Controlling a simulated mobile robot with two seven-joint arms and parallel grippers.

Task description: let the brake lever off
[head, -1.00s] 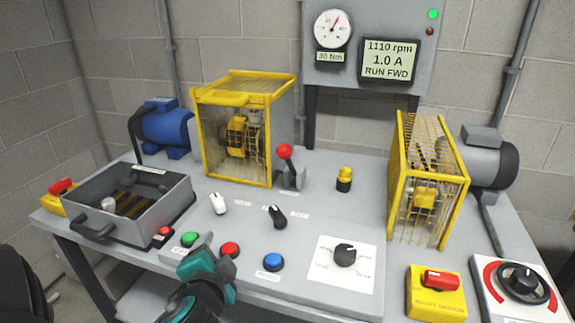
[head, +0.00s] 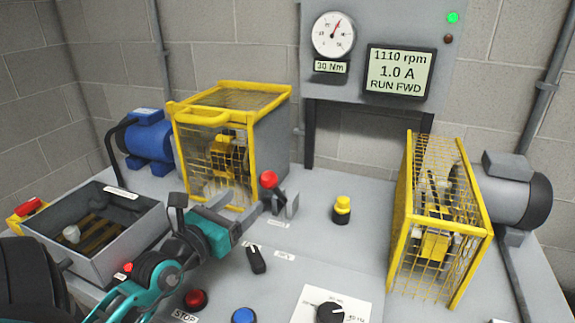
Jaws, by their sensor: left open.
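The brake lever (head: 274,189) has a red ball knob and stands in a grey bracket on the bench, right of the left yellow cage. It leans to the left in the picture. My left gripper (head: 243,207) is open, its teal body over the bench and its grey fingers pointing toward the lever. The fingertips are just left of the lever, close below the knob; I cannot tell whether they touch it. The display (head: 397,73) reads 1110 rpm, 1.0 A, RUN FWD. My right gripper is out of view.
The left yellow cage (head: 256,150) stands close behind my gripper. A black switch (head: 255,260) lies in front, a yellow-topped knob (head: 342,209) to the right. The right yellow cage (head: 408,190) stands farther right. The grey tray (head: 130,233) is left. The dial gauge (head: 334,35) hangs above.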

